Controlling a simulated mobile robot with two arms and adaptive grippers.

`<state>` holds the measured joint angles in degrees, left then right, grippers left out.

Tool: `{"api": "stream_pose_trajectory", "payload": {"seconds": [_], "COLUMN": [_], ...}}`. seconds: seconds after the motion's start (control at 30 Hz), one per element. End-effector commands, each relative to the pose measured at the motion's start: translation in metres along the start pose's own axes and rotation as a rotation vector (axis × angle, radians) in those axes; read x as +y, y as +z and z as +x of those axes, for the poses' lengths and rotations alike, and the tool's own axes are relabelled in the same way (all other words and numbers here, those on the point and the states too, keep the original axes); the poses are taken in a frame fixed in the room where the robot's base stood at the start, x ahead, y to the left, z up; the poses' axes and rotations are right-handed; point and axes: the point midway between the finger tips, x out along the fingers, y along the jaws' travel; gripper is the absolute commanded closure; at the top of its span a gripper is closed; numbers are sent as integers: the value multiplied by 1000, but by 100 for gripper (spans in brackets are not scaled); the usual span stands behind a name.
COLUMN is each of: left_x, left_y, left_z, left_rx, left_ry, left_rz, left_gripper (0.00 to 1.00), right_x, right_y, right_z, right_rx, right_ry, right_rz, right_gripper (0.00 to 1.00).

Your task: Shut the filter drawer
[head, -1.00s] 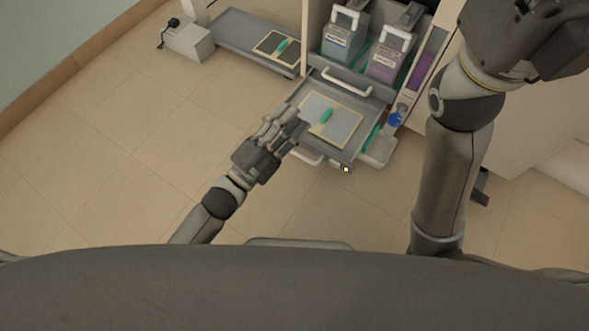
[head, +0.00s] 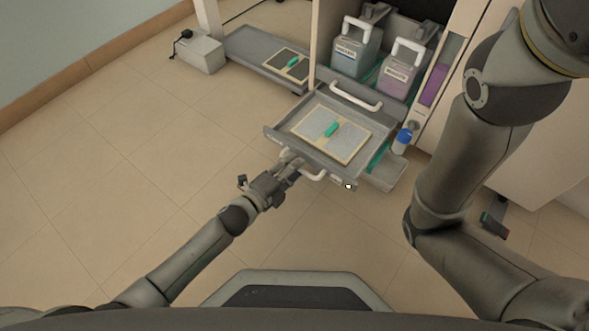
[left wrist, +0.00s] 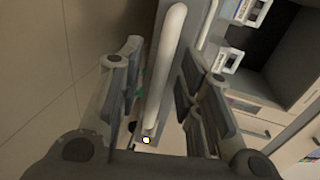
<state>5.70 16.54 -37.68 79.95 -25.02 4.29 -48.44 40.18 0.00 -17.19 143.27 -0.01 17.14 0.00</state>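The filter drawer (head: 278,136) is a grey tray pulled out from the cabinet, with a framed filter (head: 318,121) with a green grip lying in it. A pale bar handle (head: 313,175) is on its front. My left gripper (head: 289,160) is at the drawer front, by the left part of this handle. In the left wrist view the handle (left wrist: 168,62) runs between the spread fingers of my left gripper (left wrist: 158,70), with gaps on both sides.
Two handled canisters (head: 352,56) (head: 398,76) stand in the cabinet above the drawer. A blue-capped bottle (head: 402,141) is right of the drawer. A side tray (head: 245,46) with another framed piece (head: 287,63) extends left. The floor (head: 140,140) is clear at left.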

Motion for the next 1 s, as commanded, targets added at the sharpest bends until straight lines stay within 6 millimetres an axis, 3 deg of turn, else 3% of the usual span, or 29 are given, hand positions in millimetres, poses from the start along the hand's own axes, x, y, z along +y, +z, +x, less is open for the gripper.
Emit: {"api": "stream_pose_trajectory", "payload": {"seconds": [0.13,0.47,0.73,1.0], "left_x": [1,-1,0,0], "left_y": [0,0,0,0], "left_z": [13,16,15,15], "left_rx": [0,0,0,0], "left_ry": [0,0,0,1], "left_rz": [-1,-2,-1,-1], "left_gripper": [67,67,100,100], "right_x": [-2,-2,-2,-2], "right_y": [-3,-3,-3,-3], "right_z": [-8,-8,-8,-8], "right_rx": [0,1,1,1], "right_ry": [0,-1,-1,0], "right_rz": [0,0,0,0], "right_gripper": [29,29,29,29]}}
